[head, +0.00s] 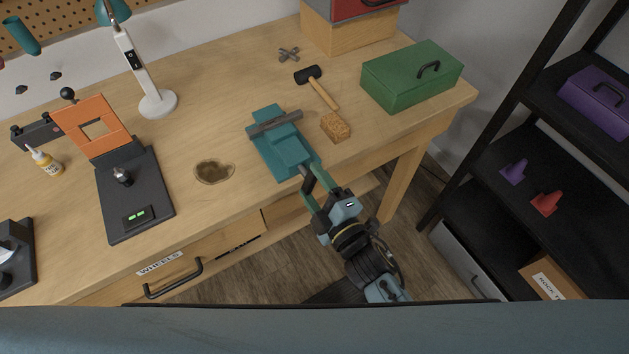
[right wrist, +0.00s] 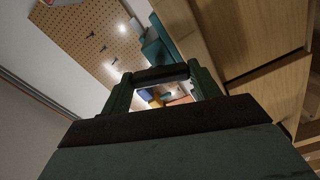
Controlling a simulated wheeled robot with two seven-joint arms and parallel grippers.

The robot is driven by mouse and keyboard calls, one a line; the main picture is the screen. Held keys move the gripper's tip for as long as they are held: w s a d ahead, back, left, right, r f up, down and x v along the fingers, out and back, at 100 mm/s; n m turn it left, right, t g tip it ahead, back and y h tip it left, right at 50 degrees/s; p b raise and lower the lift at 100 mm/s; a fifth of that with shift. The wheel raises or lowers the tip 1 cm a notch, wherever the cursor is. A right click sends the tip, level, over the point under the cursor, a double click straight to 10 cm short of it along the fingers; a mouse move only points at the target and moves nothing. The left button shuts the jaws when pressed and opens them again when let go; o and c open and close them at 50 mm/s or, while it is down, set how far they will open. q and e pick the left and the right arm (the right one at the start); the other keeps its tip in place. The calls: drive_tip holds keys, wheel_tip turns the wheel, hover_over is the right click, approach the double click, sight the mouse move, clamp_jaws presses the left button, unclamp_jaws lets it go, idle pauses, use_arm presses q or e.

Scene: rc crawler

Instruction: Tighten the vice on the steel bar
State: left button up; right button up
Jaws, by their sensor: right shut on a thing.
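The teal vice (head: 292,152) stands at the front edge of the workbench, and part of it shows in the right wrist view (right wrist: 156,46). The grey steel bar (head: 262,127) lies across the vice at its jaws; I cannot tell how firmly it is clamped. My right gripper (head: 309,182) is at the vice's front end, below the bench edge, shut on the vice handle. The handle is mostly hidden by the fingers. In the right wrist view a dark bar (right wrist: 160,73) crosses between the fingers. My left gripper is not in view.
A cork-coloured block (head: 335,127) and a mallet (head: 318,88) lie close right of the vice. A green toolbox (head: 412,77) stands further right. A black shelf (head: 540,150) stands at right.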

drive_tip(key=m+p, duration=0.1)
drive_tip(key=m, duration=0.3)
drive_tip(key=shift+r+p, duration=0.1)
drive_tip(key=shift+p, duration=0.25)
drive_tip(key=shift+m+p, duration=0.55)
drive_tip(key=shift+m, duration=1.15)
drive_tip(key=o, duration=1)
drive_tip(key=v, duration=1.3)
drive_tip(key=shift+s+d, duration=0.1)
drive_tip(key=shift+s, duration=0.05)
